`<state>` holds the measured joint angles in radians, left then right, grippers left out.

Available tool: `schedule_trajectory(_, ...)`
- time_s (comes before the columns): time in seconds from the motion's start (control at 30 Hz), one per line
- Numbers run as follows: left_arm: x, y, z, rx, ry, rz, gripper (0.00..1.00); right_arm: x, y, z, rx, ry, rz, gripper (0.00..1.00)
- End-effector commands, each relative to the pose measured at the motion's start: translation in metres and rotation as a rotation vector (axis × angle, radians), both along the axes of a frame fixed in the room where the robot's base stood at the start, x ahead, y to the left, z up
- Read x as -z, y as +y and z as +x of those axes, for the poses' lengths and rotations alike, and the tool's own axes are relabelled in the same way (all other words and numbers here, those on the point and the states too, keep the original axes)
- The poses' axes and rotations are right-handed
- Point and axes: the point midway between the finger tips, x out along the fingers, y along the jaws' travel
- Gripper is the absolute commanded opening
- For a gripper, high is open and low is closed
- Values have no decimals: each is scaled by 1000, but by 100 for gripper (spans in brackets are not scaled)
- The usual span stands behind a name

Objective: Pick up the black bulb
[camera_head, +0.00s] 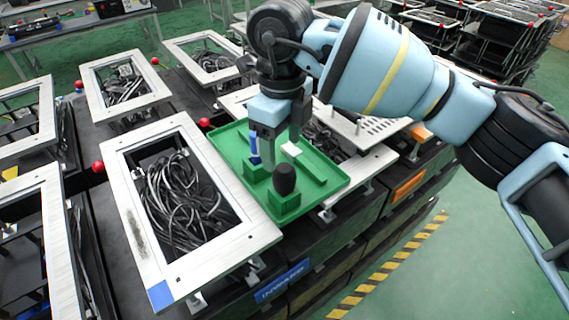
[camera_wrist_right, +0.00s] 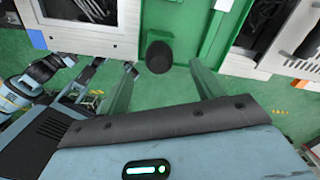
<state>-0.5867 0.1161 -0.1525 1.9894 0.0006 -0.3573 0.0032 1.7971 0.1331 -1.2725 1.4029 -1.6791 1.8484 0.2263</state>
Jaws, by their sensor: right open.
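The black bulb (camera_head: 285,180) stands upright in a green holder on the green tray (camera_head: 333,181) in the head view. It also shows as a dark round shape in the right wrist view (camera_wrist_right: 159,57), between the lines of the two fingers. My right gripper (camera_head: 281,150) is open and empty, fingers pointing down, above the tray and a little behind the bulb. In the right wrist view its fingers (camera_wrist_right: 163,80) are spread apart, and the bulb lies beyond their tips. I cannot see my left gripper.
A blue piece (camera_head: 254,148) and a white piece (camera_head: 291,149) are on the tray close to the right gripper. A metal frame (camera_head: 128,200) around black cables stands left of the tray. Red balls (camera_head: 98,167) sit among the frames. Green floor is open at the right.

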Motion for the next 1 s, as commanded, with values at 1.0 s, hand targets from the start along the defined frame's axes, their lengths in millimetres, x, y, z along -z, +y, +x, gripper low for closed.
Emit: schedule_trajectory(1.0,-5,0,-6,-1,5,0,36,74,-4,-1,0,1,0,66)
